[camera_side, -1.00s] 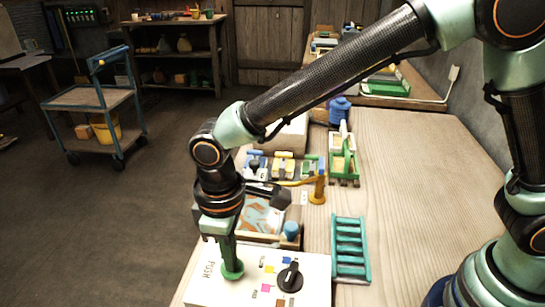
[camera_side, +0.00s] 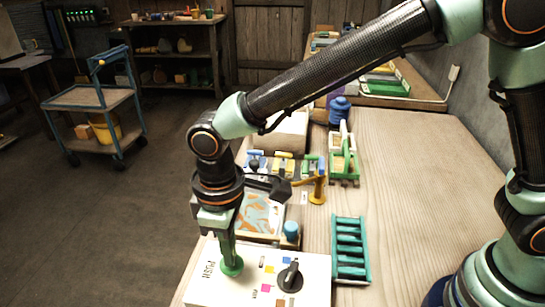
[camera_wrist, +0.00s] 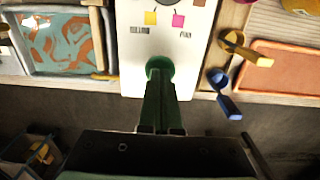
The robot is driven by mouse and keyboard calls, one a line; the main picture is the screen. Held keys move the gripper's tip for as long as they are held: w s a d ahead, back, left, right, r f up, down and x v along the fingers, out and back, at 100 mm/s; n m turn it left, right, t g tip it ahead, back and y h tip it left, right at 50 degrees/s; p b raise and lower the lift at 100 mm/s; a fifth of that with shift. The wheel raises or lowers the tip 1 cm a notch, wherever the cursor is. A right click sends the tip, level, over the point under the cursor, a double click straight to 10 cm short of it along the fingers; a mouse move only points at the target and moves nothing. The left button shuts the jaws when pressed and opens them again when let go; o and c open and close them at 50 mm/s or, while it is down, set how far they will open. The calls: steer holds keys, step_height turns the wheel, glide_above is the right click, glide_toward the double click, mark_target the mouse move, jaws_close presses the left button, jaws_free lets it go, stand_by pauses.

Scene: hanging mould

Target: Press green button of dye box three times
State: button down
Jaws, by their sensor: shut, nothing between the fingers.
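The dye box (camera_side: 208,287) is a white panel at the front of the table, marked PUSH, with coloured squares and a black knob (camera_side: 290,276). The green button (camera_side: 231,267) is round and sits at its left part; it also shows in the wrist view (camera_wrist: 159,64). My gripper (camera_side: 230,256) is shut and empty, pointing down with its green fingertips at the button. In the wrist view my gripper (camera_wrist: 160,80) covers the near part of the button. The fingertips look in contact with it or just above; I cannot tell which, nor how deep the button sits.
A tray with a blue and orange marbled surface (camera_side: 262,212) stands behind the box, with a blue cup (camera_side: 291,230) beside it. A teal rack (camera_side: 350,250) lies to the right.

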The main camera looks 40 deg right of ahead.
steer(key=shift+f, duration=0.7)
steer(key=shift+r, duration=0.95)
steer(key=shift+r, duration=2.9)
